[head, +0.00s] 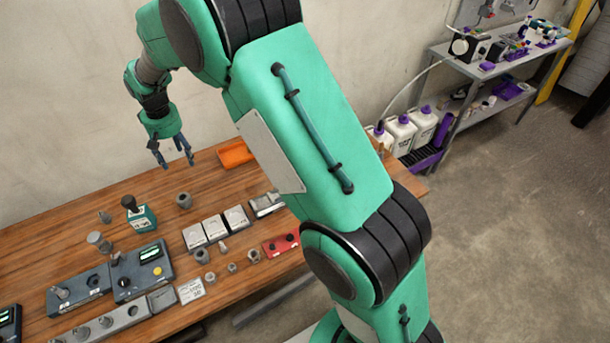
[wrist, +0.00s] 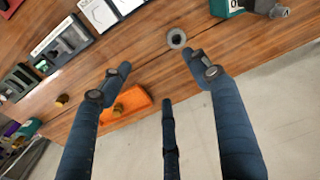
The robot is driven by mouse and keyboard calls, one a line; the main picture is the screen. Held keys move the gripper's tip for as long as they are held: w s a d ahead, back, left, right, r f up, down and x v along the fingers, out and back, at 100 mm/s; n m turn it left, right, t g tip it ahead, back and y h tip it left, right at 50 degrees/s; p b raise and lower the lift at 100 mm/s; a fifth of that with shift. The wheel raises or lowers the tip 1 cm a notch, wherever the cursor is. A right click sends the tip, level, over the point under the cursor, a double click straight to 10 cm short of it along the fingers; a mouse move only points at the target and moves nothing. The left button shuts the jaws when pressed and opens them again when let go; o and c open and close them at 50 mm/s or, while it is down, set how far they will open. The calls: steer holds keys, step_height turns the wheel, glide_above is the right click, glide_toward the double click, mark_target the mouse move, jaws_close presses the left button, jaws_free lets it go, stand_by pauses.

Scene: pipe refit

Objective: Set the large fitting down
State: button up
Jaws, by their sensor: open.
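A grey round fitting (head: 183,200), seemingly the large one, stands upright on the wooden table. In the wrist view the fitting (wrist: 176,39) shows its ring-shaped top with a dark hole. My gripper (head: 177,163) is open and empty, above the table and the fitting. In the wrist view the spread fingers of my gripper (wrist: 160,76) have nothing between them; the fitting is beyond the fingertips, apart from them.
An orange tray (head: 235,153) lies near the table's back edge; in the wrist view the tray (wrist: 142,105) holds a small brass-coloured piece. A green device (head: 143,219), white-topped boxes (head: 215,228), a grey control box (head: 141,271) and several small fittings crowd the table's front and left.

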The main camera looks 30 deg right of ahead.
steer(key=s+d+r+m+t, duration=0.1)
steer(key=s+d+r, duration=0.6)
steer(key=s+r, duration=0.35)
steer(key=s+d+r+t, duration=0.1)
steer(key=s+d+r, duration=0.5)
steer(key=s+r, duration=0.4)
steer(key=s+d+r+t, duration=0.1)
steer(key=s+d, duration=0.3)
steer(key=s, duration=0.8)
steer(key=s+d+r+m+t, duration=0.1)
steer(key=s+d, duration=0.3)
steer(key=s, duration=0.8)
steer(key=shift+s+r+m+t, duration=0.2)
steer(key=shift+r+m+t, duration=0.1)
steer(key=shift+r+t, duration=0.15)
steer(key=shift+r, duration=0.1)
